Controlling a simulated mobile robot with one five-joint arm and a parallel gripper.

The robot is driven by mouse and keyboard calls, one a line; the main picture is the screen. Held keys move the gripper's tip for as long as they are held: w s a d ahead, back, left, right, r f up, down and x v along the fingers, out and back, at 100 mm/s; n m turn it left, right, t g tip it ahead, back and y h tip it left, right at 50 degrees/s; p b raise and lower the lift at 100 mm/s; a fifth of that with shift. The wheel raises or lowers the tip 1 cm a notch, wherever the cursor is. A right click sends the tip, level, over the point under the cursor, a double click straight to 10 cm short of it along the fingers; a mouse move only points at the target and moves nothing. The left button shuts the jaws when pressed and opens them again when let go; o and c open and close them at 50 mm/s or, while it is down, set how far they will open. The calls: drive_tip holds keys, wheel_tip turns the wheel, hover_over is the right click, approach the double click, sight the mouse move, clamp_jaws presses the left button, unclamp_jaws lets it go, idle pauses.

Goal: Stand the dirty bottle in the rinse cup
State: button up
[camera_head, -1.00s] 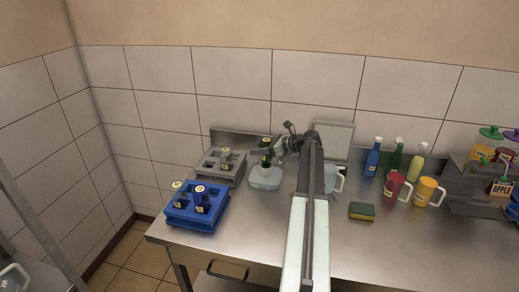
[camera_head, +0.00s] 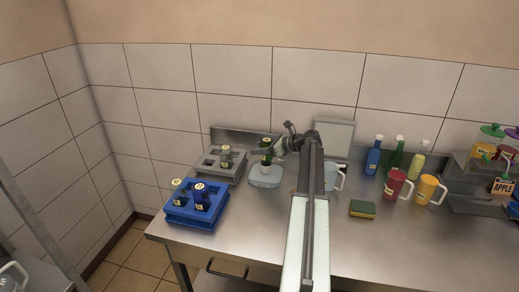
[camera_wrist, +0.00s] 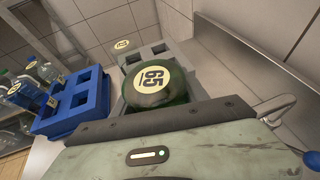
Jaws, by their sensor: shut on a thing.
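My gripper (camera_head: 268,152) comes in from the right and is shut around the bottle. The clear, pale rinse cup (camera_head: 265,180) stands on the steel counter directly below the bottle. The bottle's lower end is at or just inside the cup's rim; I cannot tell whether it touches the cup's floor. In the wrist view the gripper hides the bottle's lower part and the cup.
A grey rack (camera_head: 232,177) with a bottle stands left of the cup. A blue rack (camera_head: 188,217) with bottles is at the front left. A clear jug (camera_head: 334,180), a sponge (camera_head: 362,209), spray bottles (camera_head: 373,160) and mugs (camera_head: 397,187) are to the right. The front middle counter is clear.

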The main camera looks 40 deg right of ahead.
drive_tip(key=shift+f+b, duration=0.3)
drive_tip(key=shift+f, duration=0.05)
drive_tip(key=o, duration=1.6)
wheel_tip(320, 180, up, 9)
drive_tip(key=p, duration=0.9)
